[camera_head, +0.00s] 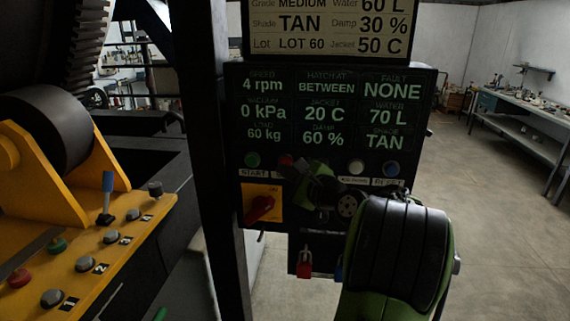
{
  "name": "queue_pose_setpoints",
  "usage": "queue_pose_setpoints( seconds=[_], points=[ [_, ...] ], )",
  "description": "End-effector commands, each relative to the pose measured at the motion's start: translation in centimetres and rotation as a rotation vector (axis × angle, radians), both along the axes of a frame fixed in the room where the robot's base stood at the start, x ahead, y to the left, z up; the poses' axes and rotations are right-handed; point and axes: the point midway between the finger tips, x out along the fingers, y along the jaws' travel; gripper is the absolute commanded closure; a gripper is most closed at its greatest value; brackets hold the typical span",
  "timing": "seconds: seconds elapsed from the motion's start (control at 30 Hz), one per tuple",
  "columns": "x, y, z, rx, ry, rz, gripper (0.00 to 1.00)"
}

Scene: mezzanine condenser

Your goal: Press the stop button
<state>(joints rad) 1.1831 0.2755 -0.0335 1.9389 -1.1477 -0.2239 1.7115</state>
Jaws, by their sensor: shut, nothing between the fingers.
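The black control panel (335,80) stands upright in the middle of the view, with a row of buttons under its green readouts. The stop button looks to be the red button (286,160), right of the green button (253,159) labelled START. Its own label is mostly hidden by my gripper. My gripper (305,172) is in front of the panel, just right of and below the red button. It is shut and empty. I cannot tell whether its tip touches the button.
A white button (356,166) and a blue reset button (391,168) are farther right. A red rotary switch (259,208) on a yellow plate and a red padlock (304,264) are below. A yellow console (100,255) is at left. Open floor (500,240) lies right.

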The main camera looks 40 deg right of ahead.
Motion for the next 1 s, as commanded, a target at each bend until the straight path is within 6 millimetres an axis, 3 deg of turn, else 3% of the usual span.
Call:
queue_pose_setpoints(
  seconds=[1.0],
  points=[
    [0.66,-0.89,0.14,0.0,0.001,-0.001,1.0]
  ],
)
